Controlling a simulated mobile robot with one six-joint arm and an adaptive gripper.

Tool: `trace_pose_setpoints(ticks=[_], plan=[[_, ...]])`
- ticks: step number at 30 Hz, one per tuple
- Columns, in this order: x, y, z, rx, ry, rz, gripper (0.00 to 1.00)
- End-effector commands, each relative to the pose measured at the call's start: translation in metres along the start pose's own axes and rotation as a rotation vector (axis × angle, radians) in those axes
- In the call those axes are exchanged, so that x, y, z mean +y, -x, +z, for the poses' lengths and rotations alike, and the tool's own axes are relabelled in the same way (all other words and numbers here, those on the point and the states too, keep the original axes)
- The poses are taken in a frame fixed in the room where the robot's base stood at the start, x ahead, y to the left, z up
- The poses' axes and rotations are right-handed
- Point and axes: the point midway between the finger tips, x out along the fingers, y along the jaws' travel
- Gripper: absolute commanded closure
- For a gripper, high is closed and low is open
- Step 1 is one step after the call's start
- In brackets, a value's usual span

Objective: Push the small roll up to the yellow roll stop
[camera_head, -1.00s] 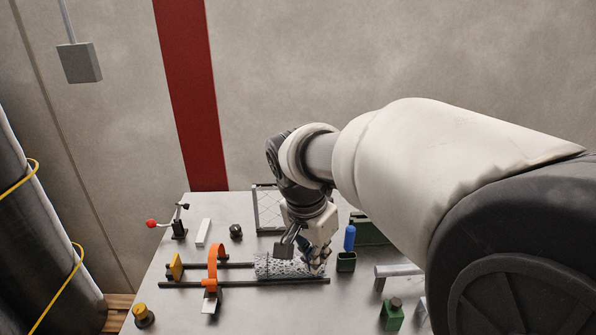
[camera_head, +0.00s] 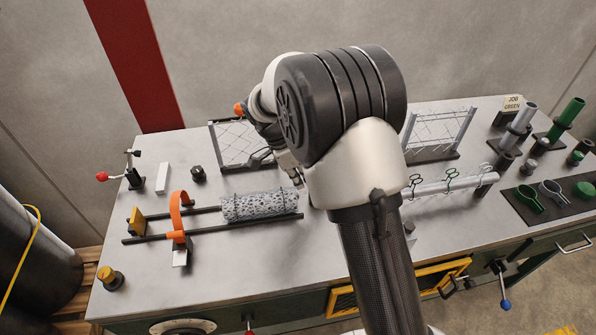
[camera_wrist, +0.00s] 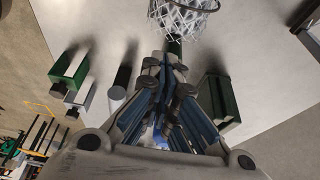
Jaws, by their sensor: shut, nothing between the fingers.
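The small roll (camera_head: 260,205), a grey wire-mesh cylinder, lies across two dark rails (camera_head: 150,236) at their right end. The yellow roll stop (camera_head: 137,221) stands at the rails' left end, with a clear gap between it and the roll. My gripper (camera_head: 297,182) is just beyond the roll's right end in the head view, partly hidden by my arm; I cannot tell there whether it touches. In the wrist view my gripper (camera_wrist: 172,62) is shut and empty, and a mesh roll end (camera_wrist: 184,14) shows ahead of its tips.
An orange hoop (camera_head: 176,212) arches over the rails between roll and stop. A red-knobbed lever (camera_head: 133,174), a white block (camera_head: 163,178) and a black knob (camera_head: 198,174) stand behind. A mesh panel (camera_head: 238,145) is at the back.

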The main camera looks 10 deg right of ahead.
Motion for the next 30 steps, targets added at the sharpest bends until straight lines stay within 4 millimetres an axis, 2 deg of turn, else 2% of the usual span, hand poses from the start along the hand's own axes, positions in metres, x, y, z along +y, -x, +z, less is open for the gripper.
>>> trace_pose_setpoints(ticks=[1,3,7,20,23,30], plan=[[0.001,-0.011,0.0,0.0,-0.001,0.002,1.0],[0.001,-0.019,0.0,0.001,0.0,0.001,1.0],[0.0,-0.029,0.0,0.001,0.001,0.0,1.0],[0.0,-0.031,0.001,0.0,0.001,-0.001,1.0],[-0.001,-0.028,0.011,0.0,0.003,-0.002,1.0],[-0.001,-0.007,0.072,0.0,0.007,-0.004,1.0]])
